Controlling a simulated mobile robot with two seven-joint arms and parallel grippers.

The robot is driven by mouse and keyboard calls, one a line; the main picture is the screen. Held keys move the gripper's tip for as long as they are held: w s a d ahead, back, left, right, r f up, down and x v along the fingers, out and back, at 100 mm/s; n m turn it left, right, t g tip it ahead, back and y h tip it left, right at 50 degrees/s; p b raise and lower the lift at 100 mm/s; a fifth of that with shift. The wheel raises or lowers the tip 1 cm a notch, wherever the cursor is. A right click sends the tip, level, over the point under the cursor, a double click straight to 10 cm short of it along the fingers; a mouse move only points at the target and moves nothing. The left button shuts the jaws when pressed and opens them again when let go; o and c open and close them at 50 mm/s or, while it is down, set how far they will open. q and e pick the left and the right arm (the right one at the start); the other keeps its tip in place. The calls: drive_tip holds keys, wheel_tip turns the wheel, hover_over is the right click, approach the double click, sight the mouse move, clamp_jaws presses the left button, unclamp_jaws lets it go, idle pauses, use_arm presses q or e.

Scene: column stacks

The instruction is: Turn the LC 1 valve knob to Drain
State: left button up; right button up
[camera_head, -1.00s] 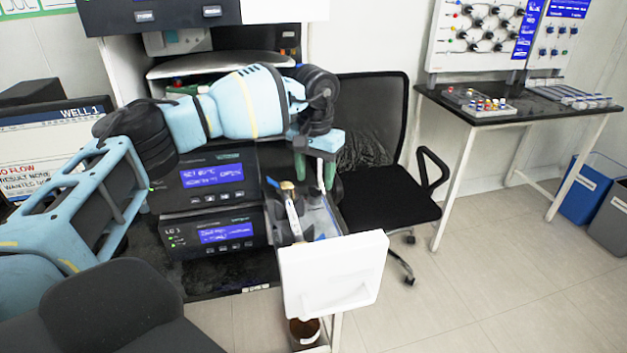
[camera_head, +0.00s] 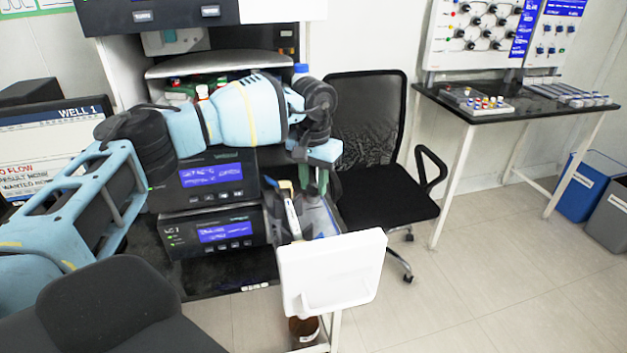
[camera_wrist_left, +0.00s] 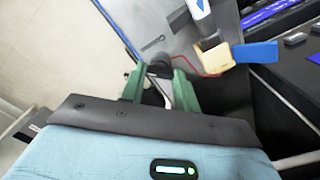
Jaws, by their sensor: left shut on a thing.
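The LC 1 unit (camera_head: 215,230) is the lower box of the stack, with a blue lit screen and its "LC 1" label at its left. My left gripper (camera_head: 313,178) is just right of the stack, pointing down with green fingers. In the left wrist view, the fingers (camera_wrist_left: 160,78) are close around a small dark round knob (camera_wrist_left: 160,62) at the metal plate. It appears to be the valve knob; its markings, including Drain, are not readable. The knob is hidden by the fingers in the head view. My right gripper is not in view.
A pale syringe-like part (camera_head: 292,212) with a tan block (camera_wrist_left: 215,60) and blue lever (camera_wrist_left: 255,52) is close beside the fingers. A black chair (camera_head: 388,190) is right of the gripper. Floor is open further right.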

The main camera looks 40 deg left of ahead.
use_arm(q)
drive_tip(key=shift+n, duration=0.3)
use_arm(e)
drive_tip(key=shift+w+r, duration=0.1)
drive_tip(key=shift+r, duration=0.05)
use_arm(q)
drive_tip(key=n+p, duration=0.1)
drive_tip(key=n, duration=0.2)
drive_tip(key=shift+r, duration=0.1)
drive_tip(key=n, duration=0.5)
drive_tip(key=shift+p, duration=0.3)
drive_tip(key=n, duration=0.5)
drive_tip(key=shift+p, duration=0.4)
drive_tip(key=shift+n+p, duration=0.3)
drive_tip(key=shift+n, duration=1.8)
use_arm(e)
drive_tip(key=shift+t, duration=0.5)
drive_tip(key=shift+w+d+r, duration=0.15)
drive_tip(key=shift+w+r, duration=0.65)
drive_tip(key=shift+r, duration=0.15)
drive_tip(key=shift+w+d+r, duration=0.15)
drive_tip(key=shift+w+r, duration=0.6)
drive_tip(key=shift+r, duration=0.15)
use_arm(q)
drive_tip(key=o, duration=1)
